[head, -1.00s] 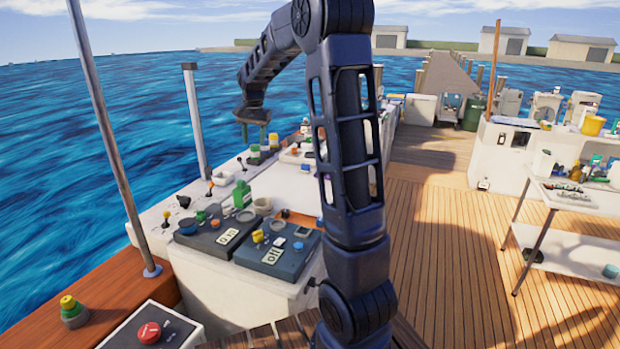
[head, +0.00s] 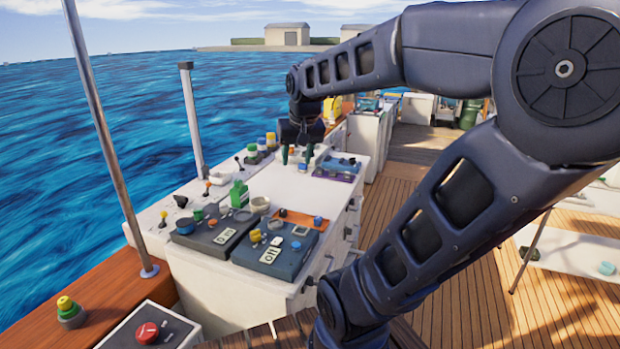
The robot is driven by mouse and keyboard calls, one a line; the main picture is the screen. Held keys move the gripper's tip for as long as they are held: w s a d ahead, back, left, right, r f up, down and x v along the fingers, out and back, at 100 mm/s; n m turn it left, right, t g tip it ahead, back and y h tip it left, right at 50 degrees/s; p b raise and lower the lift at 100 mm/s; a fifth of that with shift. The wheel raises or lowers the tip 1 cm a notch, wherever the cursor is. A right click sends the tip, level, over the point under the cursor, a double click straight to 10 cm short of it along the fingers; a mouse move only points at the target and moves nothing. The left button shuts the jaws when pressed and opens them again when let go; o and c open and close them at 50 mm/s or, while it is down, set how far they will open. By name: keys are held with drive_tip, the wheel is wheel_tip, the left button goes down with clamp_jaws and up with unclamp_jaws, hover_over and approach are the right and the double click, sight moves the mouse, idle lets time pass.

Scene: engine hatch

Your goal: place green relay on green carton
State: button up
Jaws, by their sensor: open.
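My gripper (head: 297,156) points down over the far part of the white counter, its two green-tipped fingers apart. I see nothing between them, though the view is small. A green, box-like item (head: 239,194) stands upright on the counter behind the dark panels; it may be the green carton, but I cannot tell for sure. My gripper is beyond it and to the right. I cannot make out the green relay with certainty; a small green part (head: 198,215) shows at the left dark panel.
Two dark switch panels, left (head: 211,233) and right (head: 275,250), lie on the near counter. Stacked round lamps (head: 262,147) stand left of my gripper. A blue-topped unit (head: 341,163) is to its right. The white counter top (head: 285,185) between is largely bare.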

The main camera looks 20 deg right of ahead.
drive_tip(key=s+f+n, duration=0.1)
drive_tip(key=s+f, duration=0.2)
drive_tip(key=s, duration=0.4)
drive_tip(key=shift+s+d+f+t, duration=0.15)
drive_tip(key=shift+d+t, duration=0.2)
drive_tip(key=shift+t, duration=0.05)
idle(0.7)
